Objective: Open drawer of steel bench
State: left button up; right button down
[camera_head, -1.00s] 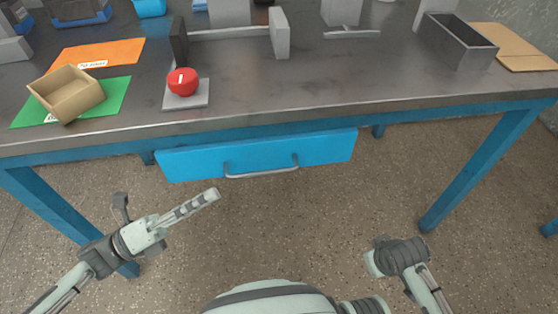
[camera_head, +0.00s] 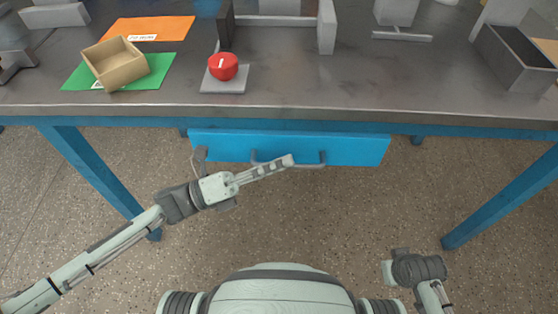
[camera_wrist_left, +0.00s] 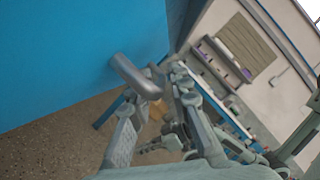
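The steel bench (camera_head: 300,108) has a blue drawer (camera_head: 225,146) under its top, with a grey bar handle (camera_head: 315,164). The drawer front looks close under the bench edge. My left gripper (camera_head: 288,161) reaches in from the left, and its fingertips overlap the handle in the head view. In the left wrist view the gripper's two fingers are apart, and the handle (camera_wrist_left: 136,76) lies just ahead of and between their tips. Contact cannot be told. My right gripper (camera_head: 392,271) is low at the right, well away from the drawer; its fingers are hidden.
On the bench are a cardboard box (camera_head: 116,66) over a green mat (camera_head: 160,65), an orange mat (camera_head: 170,28), a red round object (camera_head: 223,67) on a grey plate (camera_head: 225,85), and a grey bin (camera_head: 515,62). Blue legs (camera_head: 95,170) stand at both sides. The floor in front is clear.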

pick_arm(q)
jog(key=shift+c, duration=0.6)
grip_shut()
jog(key=shift+f, duration=0.1)
pick_arm(e)
jog(key=shift+s, duration=0.1)
